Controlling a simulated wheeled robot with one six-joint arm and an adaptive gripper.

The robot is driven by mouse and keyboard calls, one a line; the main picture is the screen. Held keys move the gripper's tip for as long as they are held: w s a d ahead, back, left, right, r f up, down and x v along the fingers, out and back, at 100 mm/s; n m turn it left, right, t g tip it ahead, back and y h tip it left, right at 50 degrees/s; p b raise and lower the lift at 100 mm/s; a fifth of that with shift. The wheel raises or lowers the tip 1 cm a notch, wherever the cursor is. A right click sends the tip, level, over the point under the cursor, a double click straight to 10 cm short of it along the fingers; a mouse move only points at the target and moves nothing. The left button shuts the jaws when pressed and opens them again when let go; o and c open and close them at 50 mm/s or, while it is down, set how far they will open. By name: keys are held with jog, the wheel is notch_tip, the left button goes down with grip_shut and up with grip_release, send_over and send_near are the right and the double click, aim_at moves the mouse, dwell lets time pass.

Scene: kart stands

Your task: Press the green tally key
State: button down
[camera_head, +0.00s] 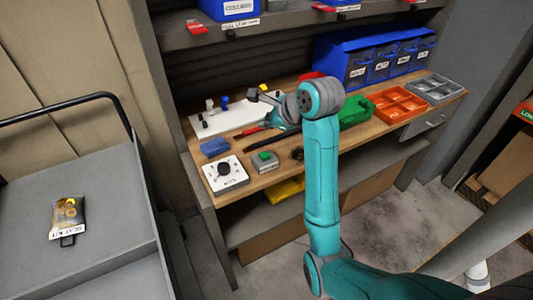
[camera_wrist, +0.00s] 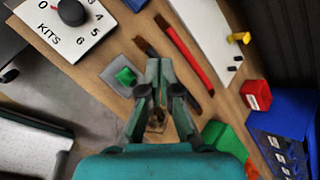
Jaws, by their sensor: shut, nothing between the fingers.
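The green tally key (camera_head: 264,155) sits on a small grey box (camera_head: 267,166) near the bench's front edge. In the wrist view the green key (camera_wrist: 125,76) shows just left of my gripper (camera_wrist: 160,72), on its grey base (camera_wrist: 119,66). My gripper's fingers are together with nothing between them. They appear above the bench, beside the key and apart from it in the picture; I cannot tell their height. In the head view my arm hides part of the bench, and the fingertips are hard to make out.
A white dial panel (camera_head: 239,182) with a black knob is left of the key. A red tool (camera_wrist: 187,54) and a dark tool lie on the other side. A blue block (camera_head: 214,147), green bin (camera_head: 356,111) and orange tray (camera_head: 399,104) stand on the bench. A shelf overhangs it.

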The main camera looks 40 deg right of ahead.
aim_at(266, 156)
jog(key=shift+f, duration=4.4)
jog(key=shift+f, duration=0.15)
jog(key=shift+f, duration=0.3)
jog(key=shift+f, duration=0.5)
jog(key=shift+r, duration=0.95)
jog(key=shift+r, duration=2.5)
